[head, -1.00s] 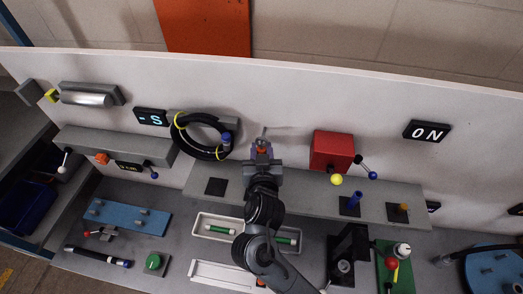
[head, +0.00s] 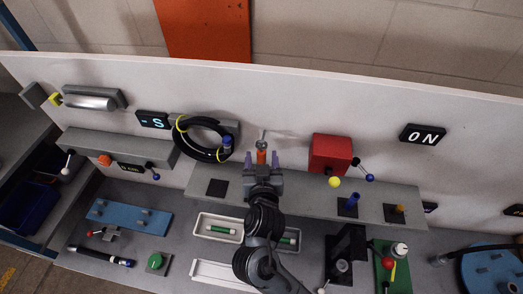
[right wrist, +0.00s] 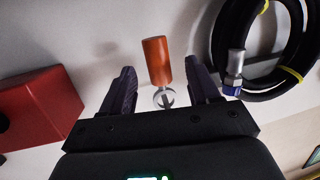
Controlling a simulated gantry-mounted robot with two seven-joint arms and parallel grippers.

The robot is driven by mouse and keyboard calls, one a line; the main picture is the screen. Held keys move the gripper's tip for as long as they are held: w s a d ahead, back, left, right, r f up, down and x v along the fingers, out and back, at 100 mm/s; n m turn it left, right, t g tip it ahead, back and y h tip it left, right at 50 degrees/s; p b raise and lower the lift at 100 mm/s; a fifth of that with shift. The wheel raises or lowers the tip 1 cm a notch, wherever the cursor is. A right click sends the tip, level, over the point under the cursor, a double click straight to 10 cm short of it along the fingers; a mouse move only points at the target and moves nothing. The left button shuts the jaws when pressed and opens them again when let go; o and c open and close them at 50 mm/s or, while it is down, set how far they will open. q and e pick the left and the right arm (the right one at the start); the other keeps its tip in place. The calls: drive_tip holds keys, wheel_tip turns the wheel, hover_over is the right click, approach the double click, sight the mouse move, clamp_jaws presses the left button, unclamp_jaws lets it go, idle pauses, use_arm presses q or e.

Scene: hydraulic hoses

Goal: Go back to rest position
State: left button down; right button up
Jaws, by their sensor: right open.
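My right gripper (head: 262,163) is open in the middle of the head view, above the grey shelf and facing the white back panel. An orange cylinder with a metal end (head: 261,150) stands out near the panel, just ahead of the fingers. In the right wrist view the orange cylinder (right wrist: 157,60) shows between and beyond the two open fingers (right wrist: 161,88), with a gap on each side. No contact with the fingers shows. My left gripper is not in view.
A coiled black hose (head: 203,139) hangs left of my right gripper. A red box (head: 330,154) with levers is to the right. White trays (head: 218,228) with green-marked pieces, a black stand (head: 346,250) and a blue pegged plate (head: 128,216) lie below.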

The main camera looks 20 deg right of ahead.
drive_tip(key=p+v, duration=0.4)
drive_tip(key=v, duration=0.3)
drive_tip(key=s+d+f+n+g+y+p, duration=0.2)
drive_tip(key=s+d+f+n+g+y, duration=0.1)
drive_tip(key=s+d+f, duration=0.55)
drive_tip(key=s+f+n+g+y, duration=0.2)
drive_tip(key=s+g, duration=0.6)
drive_tip(key=s, duration=0.4)
drive_tip(key=shift+a+f+n+y, duration=0.25)
drive_tip(key=shift+f+n+y, duration=0.15)
drive_tip(key=shift+f+n, duration=0.25)
idle(1.6)
drive_tip(key=shift+c, duration=0.4)
